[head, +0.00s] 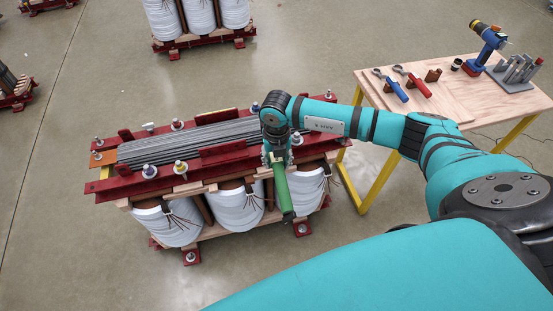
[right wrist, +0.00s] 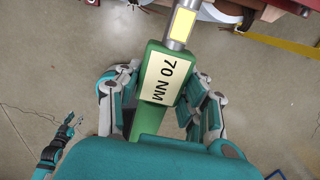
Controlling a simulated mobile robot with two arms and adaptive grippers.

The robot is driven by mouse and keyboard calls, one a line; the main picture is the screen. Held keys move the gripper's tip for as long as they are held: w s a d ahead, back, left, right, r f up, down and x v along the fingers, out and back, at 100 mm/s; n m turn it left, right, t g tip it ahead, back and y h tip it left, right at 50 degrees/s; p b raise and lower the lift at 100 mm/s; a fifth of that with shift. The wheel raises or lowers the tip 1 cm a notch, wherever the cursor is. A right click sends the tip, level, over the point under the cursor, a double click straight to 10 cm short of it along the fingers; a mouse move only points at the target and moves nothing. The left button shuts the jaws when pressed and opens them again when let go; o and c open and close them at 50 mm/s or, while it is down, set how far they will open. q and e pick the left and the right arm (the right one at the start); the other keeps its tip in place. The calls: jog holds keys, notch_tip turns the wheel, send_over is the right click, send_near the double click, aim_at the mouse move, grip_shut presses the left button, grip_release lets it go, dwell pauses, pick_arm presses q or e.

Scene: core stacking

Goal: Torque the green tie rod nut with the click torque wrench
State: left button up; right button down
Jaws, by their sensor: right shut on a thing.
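The click torque wrench (head: 282,190) has a green handle that hangs out over the front of the core in the head view. My right gripper (head: 277,157) is shut on it above the core's front right end. In the right wrist view the handle (right wrist: 147,119) lies between the fingers and bears a "70 NM" label. Its steel shaft (right wrist: 178,38) runs toward the top. I cannot make out a green tie rod nut; my right arm hides part of the clamp. My left gripper (right wrist: 68,127) seems to show small at the left of the right wrist view, its jaws unclear.
The core has red clamps (head: 125,184), with a purple nut (head: 149,171) and a yellow nut (head: 180,167) in front. White coils (head: 168,224) stand below. A wooden table (head: 455,112) at right holds blue and red wrenches, a drill and a grey socket rack.

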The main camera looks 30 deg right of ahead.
jog(key=shift+s, duration=0.1)
jog(key=shift+s, duration=0.1)
jog(key=shift+f+b, duration=2.05)
jog(key=shift+f, duration=0.4)
jog(key=shift+f+b, duration=1.7)
jog(key=shift+f, duration=0.25)
jog(key=shift+a, duration=0.1)
jog(key=a+m, duration=0.1)
jog(key=w+a+m, duration=0.1)
jog(key=shift+w+a+r, duration=0.1)
jog(key=shift+a, duration=0.2)
